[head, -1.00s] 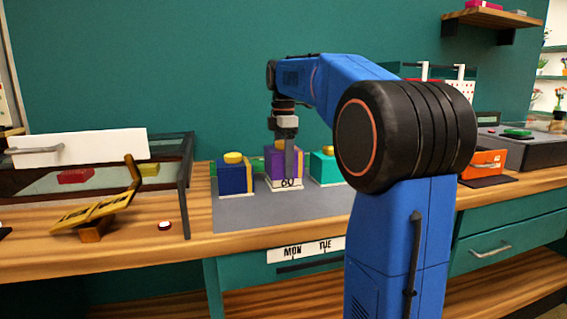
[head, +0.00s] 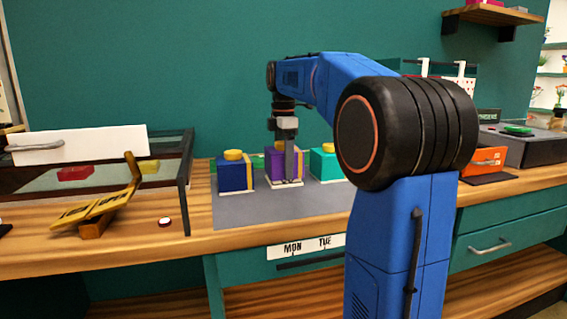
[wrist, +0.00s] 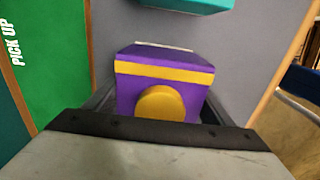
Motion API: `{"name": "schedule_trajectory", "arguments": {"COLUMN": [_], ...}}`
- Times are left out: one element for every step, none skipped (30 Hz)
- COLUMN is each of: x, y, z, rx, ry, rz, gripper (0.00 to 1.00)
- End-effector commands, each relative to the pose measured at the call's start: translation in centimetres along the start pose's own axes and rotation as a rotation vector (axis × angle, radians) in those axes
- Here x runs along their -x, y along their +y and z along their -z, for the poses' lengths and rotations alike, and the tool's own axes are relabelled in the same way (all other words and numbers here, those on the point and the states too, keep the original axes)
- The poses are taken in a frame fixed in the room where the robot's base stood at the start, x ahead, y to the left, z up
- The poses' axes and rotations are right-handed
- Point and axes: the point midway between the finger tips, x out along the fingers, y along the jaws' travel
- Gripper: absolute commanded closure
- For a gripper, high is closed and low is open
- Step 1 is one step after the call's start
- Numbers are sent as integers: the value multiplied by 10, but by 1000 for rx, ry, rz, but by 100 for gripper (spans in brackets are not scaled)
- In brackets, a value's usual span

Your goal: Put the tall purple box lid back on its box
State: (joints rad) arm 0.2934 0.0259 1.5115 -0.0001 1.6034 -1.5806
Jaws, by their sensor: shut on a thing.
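The tall purple lid (head: 274,164) has a yellow band and a round yellow knob and stands upright between a blue box and a teal box. My gripper (head: 289,166) points straight down at it, with a grey finger across its front. The lid also shows in the wrist view (wrist: 129,93), where the fingers (wrist: 155,110) flank it and are shut on it. A thin white strip (head: 287,185) of the box base shows below the lid. The rest of that box is hidden inside or under the lid; I cannot tell if it is fully seated.
The blue box (head: 232,177) stands left and the teal box (head: 322,167) right, close by on a grey mat (head: 250,210). An orange drawer (head: 483,160) is at the right.

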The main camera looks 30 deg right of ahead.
Motion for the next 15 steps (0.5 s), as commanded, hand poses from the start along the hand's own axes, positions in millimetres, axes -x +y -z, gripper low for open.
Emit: {"name": "schedule_trajectory", "arguments": {"x": [-1, -1, -2, -2, -2, -2, -2, -2, -2, -2, -2, -2, -2, -2, -2], "y": [0, 0, 0, 0, 0, 0, 0, 0, 0, 0, 0, 0, 0, 0, 0], "z": [0, 0, 0, 0, 0, 0, 0, 0, 0, 0, 0, 0, 0, 0, 0], "rx": [0, 0, 0, 0, 0, 0, 0, 0, 0, 0, 0, 0, 0, 0, 0], "ry": [0, 0, 0, 0, 0, 0, 0, 0, 0, 0, 0, 0, 0, 0, 0], "rz": [0, 0, 0, 0, 0, 0, 0, 0, 0, 0, 0, 0, 0, 0, 0], "gripper": [46, 46, 46, 46, 46, 46, 46, 46, 46, 46, 46, 46, 46, 46, 14]}}
